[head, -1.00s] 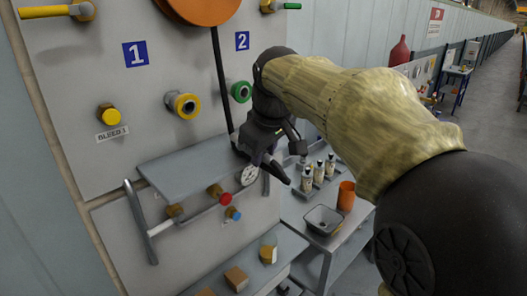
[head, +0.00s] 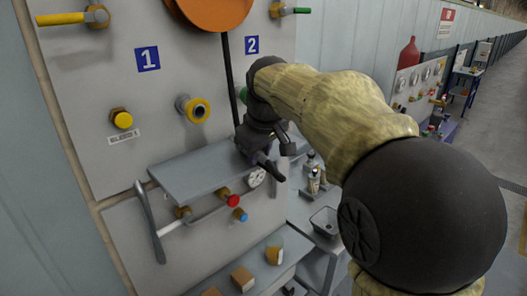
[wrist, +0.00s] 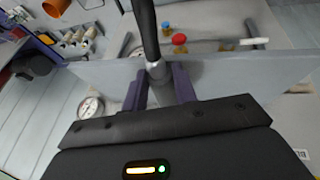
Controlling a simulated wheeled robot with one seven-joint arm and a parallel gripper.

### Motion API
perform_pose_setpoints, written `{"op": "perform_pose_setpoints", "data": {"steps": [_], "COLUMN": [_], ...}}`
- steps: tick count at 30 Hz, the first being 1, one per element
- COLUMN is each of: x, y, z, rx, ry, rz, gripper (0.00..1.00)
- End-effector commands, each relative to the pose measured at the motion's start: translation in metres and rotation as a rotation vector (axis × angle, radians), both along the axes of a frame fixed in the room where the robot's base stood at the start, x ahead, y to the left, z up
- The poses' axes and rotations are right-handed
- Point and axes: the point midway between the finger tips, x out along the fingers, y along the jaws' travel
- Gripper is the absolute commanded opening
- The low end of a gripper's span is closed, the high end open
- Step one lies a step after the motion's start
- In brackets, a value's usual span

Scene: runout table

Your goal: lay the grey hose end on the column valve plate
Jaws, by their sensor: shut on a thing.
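My gripper (head: 268,166) is shut on the grey hose end (wrist: 159,71), a grey collar on a dark hose (wrist: 147,28). In the head view, the hose (head: 229,75) hangs from the orange reel, and my gripper hides its end. A flat grey plate (head: 190,172) juts from the panel, and my gripper is at its right end. In the wrist view, the plate (wrist: 225,68) runs behind the hose end; I cannot tell whether they touch. I cannot tell whether this is the column valve plate.
Below the plate are a red knob (head: 232,201), a blue knob (head: 240,215) and a round gauge (head: 256,178). A metal handle (head: 150,222) stands at its left. A lower shelf (head: 262,262) holds wooden blocks. Bottles (head: 314,180) and a bin (head: 325,221) stand to the right.

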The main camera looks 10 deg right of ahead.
Motion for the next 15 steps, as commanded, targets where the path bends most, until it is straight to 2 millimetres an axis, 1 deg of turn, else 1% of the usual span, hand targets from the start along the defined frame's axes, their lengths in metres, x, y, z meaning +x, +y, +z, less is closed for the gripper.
{"op": "perform_pose_setpoints", "data": {"steps": [15], "x": [0.021], "y": [0.014], "z": [-0.002], "rx": [0.001], "ry": [-0.001], "rz": [-0.001], "gripper": [0.0]}}
